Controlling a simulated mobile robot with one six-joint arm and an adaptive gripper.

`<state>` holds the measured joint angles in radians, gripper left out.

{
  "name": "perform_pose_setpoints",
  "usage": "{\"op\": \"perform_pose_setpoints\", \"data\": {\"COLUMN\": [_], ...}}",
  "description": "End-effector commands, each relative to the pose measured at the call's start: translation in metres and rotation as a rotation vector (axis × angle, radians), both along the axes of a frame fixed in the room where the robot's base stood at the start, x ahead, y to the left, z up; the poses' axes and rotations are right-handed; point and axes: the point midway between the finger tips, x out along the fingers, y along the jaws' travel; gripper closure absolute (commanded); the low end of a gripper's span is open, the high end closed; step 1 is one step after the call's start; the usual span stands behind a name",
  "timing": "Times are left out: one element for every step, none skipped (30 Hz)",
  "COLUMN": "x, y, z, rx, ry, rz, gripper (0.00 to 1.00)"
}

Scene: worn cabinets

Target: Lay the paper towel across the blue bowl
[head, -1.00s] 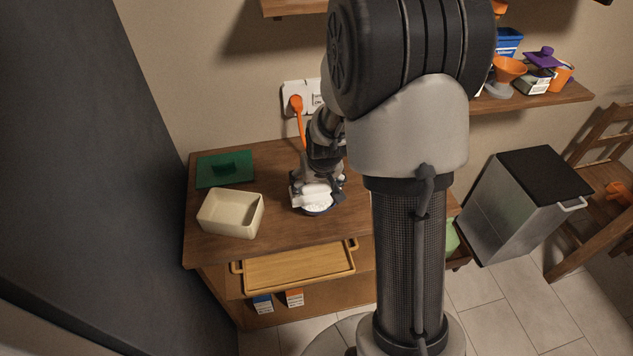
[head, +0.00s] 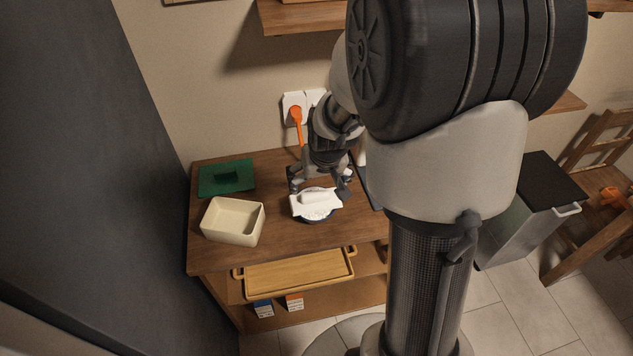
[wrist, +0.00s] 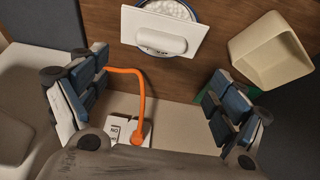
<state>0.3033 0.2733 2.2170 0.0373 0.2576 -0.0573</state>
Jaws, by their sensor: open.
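The paper towel (head: 318,199) is a white flat sheet with a raised white strip in its middle. It lies across the top of the blue bowl (head: 322,218), which has a white inside and a dark blue rim. In the wrist view the towel (wrist: 150,32) covers part of the bowl (wrist: 172,8), and the bowl's far part is cut off by the frame. My gripper (head: 319,187) is open and empty, just behind the towel on the wall side. In the wrist view the spread fingers of my gripper (wrist: 155,100) are clear of the towel.
An orange plug and cord (head: 297,115) hang from the wall socket behind. A wooden tray (head: 300,270) lies on the shelf below.

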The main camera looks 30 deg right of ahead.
Motion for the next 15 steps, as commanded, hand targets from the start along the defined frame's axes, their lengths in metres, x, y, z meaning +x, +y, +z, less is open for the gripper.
{"op": "perform_pose_setpoints", "data": {"x": [-0.004,-0.006,-0.008,-0.01,-0.011,-0.012,-0.014,-0.015,-0.016,-0.017,-0.019,-0.022,-0.026,-0.031,-0.039], "y": [0.001,0.001,0.002,0.003,0.003,0.003,0.004,0.004,0.005,0.007,0.009,0.013,0.018,0.024,0.033], "z": [0.013,0.017,0.023,0.027,0.03,0.034,0.035,0.037,0.04,0.043,0.046,0.053,0.06,0.068,0.079], "rx": [-0.001,-0.001,-0.001,0.0,-0.001,-0.001,0.0,0.0,0.0,-0.001,0.0,-0.001,-0.001,-0.002,-0.002], "ry": [-0.002,-0.003,-0.002,-0.001,-0.002,-0.002,-0.001,0.0,0.0,-0.001,-0.002,-0.004,-0.006,-0.009,-0.012], "rz": [0.0,0.0,0.0,0.0,0.0,0.0,0.0,0.0,0.001,0.004,0.008,0.015,0.023,0.033,0.048], "gripper": [0.1,0.1,0.1,0.1,0.1,0.1,0.1,0.1,0.1,0.1,0.1,0.1,0.1,0.1,0.1]}}
